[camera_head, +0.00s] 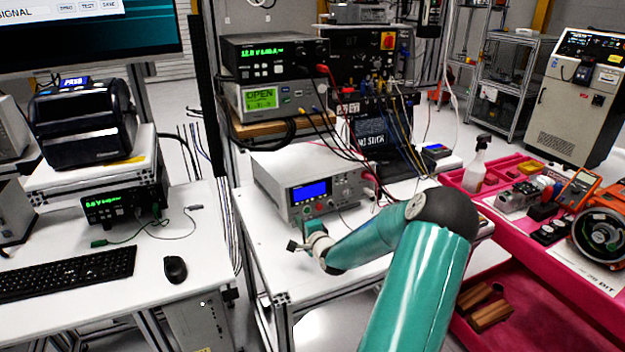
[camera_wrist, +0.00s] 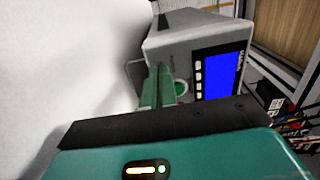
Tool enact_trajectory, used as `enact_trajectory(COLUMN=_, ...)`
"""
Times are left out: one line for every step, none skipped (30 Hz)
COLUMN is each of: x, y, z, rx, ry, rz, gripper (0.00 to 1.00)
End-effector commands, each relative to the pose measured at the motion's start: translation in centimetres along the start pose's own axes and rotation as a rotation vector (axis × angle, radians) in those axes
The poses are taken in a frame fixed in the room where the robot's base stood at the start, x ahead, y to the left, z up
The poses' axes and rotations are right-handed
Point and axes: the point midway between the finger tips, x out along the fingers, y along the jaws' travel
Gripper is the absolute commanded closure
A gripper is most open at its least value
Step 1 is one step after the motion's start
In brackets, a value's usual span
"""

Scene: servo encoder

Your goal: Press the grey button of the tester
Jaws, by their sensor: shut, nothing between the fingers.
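The tester (camera_head: 335,180) is a pale grey box with a blue screen, standing on the white bench in the head view. A round button (camera_wrist: 181,89) with a green rim shows low on that front, partly hidden by my fingers. My gripper (camera_wrist: 158,80) is shut and empty, its green fingers just left of the button in the wrist view. Whether they touch the panel I cannot tell. In the head view my gripper (camera_head: 313,228) is at the tester's lower front left.
Stacked instruments (camera_head: 275,65) with hanging cables stand behind the tester. A laptop (camera_head: 375,135) is behind it to the right. A pink cart (camera_head: 520,250) with tools stands at the right. The bench top (camera_head: 265,235) left of my gripper is clear.

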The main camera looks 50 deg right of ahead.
Motion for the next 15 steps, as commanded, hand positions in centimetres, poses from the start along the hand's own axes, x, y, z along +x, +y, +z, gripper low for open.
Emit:
enact_trajectory(x=0.07, y=0.01, z=0.0, rx=0.0, ry=0.0, rz=0.0, gripper=1.0)
enact_trajectory(x=0.1, y=0.01, z=0.0, rx=0.0, ry=0.0, rz=0.0, gripper=1.0)
enact_trajectory(x=0.14, y=0.01, z=0.0, rx=0.0, ry=0.0, rz=0.0, gripper=1.0)
enact_trajectory(x=0.17, y=0.02, z=0.0, rx=0.0, ry=0.0, rz=0.0, gripper=1.0)
enact_trajectory(x=0.2, y=0.02, z=0.0, rx=0.0, ry=0.0, rz=0.0, gripper=1.0)
enact_trajectory(x=0.25, y=0.02, z=0.0, rx=0.0, ry=0.0, rz=0.0, gripper=1.0)
enact_trajectory(x=0.28, y=0.02, z=0.01, rx=0.0, ry=0.0, rz=0.0, gripper=1.0)
enact_trajectory(x=0.31, y=0.02, z=0.01, rx=0.0, ry=0.0, rz=0.0, gripper=1.0)
enact_trajectory(x=0.35, y=0.03, z=0.02, rx=0.001, ry=0.0, rz=0.0, gripper=1.0)
enact_trajectory(x=0.39, y=0.03, z=0.02, rx=0.001, ry=0.0, rz=0.0, gripper=1.0)
enact_trajectory(x=0.42, y=0.03, z=0.02, rx=0.001, ry=0.0, rz=0.0, gripper=1.0)
enact_trajectory(x=0.41, y=0.03, z=0.02, rx=0.001, ry=0.0, rz=0.001, gripper=1.0)
enact_trajectory(x=0.41, y=0.03, z=0.03, rx=0.001, ry=0.0, rz=0.001, gripper=1.0)
enact_trajectory(x=0.4, y=0.03, z=0.03, rx=0.001, ry=0.0, rz=0.001, gripper=1.0)
enact_trajectory(x=0.38, y=0.03, z=0.03, rx=0.0, ry=0.0, rz=0.001, gripper=1.0)
